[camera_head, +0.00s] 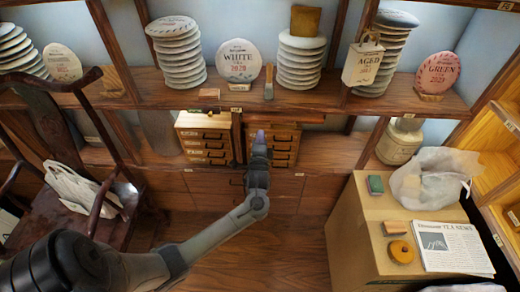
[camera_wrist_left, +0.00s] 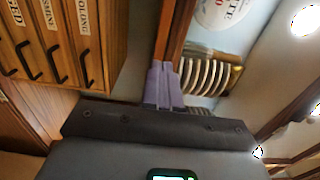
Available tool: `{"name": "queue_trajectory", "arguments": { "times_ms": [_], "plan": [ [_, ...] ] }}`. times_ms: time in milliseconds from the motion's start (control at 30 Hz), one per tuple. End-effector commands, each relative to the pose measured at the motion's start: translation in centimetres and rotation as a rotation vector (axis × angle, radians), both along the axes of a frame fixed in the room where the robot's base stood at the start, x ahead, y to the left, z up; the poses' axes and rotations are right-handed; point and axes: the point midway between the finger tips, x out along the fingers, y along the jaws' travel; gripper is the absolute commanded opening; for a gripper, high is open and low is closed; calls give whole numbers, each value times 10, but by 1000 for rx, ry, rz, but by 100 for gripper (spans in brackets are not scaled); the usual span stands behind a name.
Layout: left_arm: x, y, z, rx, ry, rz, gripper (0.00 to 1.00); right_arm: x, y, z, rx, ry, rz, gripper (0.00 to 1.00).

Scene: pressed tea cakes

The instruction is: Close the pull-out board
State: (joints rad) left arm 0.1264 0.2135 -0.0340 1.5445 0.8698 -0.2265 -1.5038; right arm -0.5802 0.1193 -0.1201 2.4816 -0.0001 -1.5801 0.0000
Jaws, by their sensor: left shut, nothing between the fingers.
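The pull-out board appears to be the reddish-brown wooden slab (camera_head: 300,118) above the right small drawer cabinet, at the shelf's front edge. How far it sticks out is hard to tell. My left gripper (camera_head: 260,136), with purple-grey fingers, is in front of the small drawer cabinets, near the slab's left end. In the left wrist view the fingers (camera_wrist_left: 164,84) are shut and empty. Their tips are close to a wooden edge (camera_wrist_left: 178,30), likely the board's; I cannot tell whether they touch it. My right gripper is not in view.
Small drawer cabinets (camera_head: 205,140) with dark handles stand beside the gripper. Stacked tea cakes (camera_head: 300,62) and a round white cake (camera_head: 238,62) stand on the shelf above. A wooden chair (camera_head: 75,130) is at left, a large box (camera_head: 365,240) at right. The floor between is clear.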

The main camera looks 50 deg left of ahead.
Motion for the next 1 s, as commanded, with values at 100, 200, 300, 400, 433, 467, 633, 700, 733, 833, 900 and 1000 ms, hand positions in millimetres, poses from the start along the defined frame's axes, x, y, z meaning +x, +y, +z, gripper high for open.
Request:
{"name": "queue_trajectory", "arguments": {
  "times_ms": [100, 200, 300, 400, 433, 467, 633, 700, 733, 833, 900, 1000],
  "plan": [
    [14, 16, -1, 2, -1, 1, 0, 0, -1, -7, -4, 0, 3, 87],
    [23, 27, -1, 2, -1, 1, 0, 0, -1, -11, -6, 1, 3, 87],
    [29, 35, -1, 1, -1, 1, 0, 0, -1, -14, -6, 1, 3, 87],
    [34, 39, -1, 0, 0, 0, 0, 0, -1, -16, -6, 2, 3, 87],
    [35, 40, -1, 0, 0, 0, 0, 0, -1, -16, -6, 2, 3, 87],
    [36, 41, -1, 0, 0, 0, 0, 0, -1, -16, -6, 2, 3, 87],
    [37, 43, 0, -1, 1, 0, 0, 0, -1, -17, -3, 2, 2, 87],
    [37, 43, 0, -1, 1, 0, 0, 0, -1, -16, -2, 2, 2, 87],
    [37, 43, 0, -1, 1, 0, 0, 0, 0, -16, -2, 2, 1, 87],
    [37, 43, 0, 0, 0, 0, 0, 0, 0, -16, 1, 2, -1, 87],
    [37, 45, 0, 0, 0, 1, 0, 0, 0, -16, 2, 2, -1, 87],
    [33, 67, 1, 3, 2, 22, 0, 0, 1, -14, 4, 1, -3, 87]
  ]
}}
